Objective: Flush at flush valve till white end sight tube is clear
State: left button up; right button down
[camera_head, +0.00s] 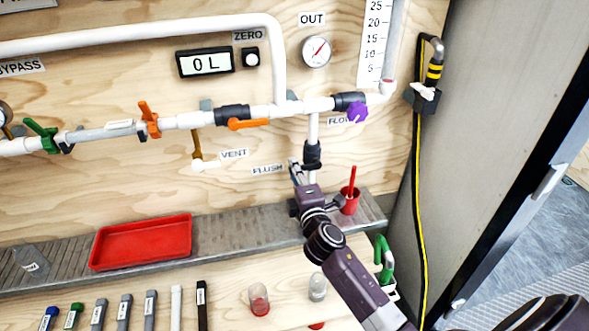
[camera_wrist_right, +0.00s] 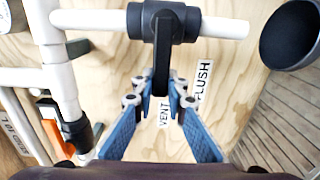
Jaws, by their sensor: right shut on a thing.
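The flush valve (camera_head: 312,153) is a dark body on a thin white pipe under the main line, beside the FLUSH label (camera_head: 268,169). In the right wrist view, the valve body (camera_wrist_right: 163,22) has a black handle (camera_wrist_right: 161,62) standing crosswise to its white pipe. My right gripper (camera_head: 296,168) is at this valve. In the wrist view, its blue fingers (camera_wrist_right: 160,88) are closed around the end of the handle. A greyish pipe section (camera_head: 103,132) lies between the green and orange valves; I cannot tell whether it is the sight tube. My left gripper is out of view.
A red tray (camera_head: 143,242) and a red cup (camera_head: 350,200) stand on the grey ledge. The VENT valve (camera_head: 198,150) is left of the flush valve. A gauge (camera_head: 317,51) and a 0 L display (camera_head: 205,62) are above.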

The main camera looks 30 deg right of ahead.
jog(key=shift+f, duration=0.15)
jog(key=c, duration=1.9)
grip_release()
jog(key=v, duration=1.2)
jog(key=shift+a, duration=0.1)
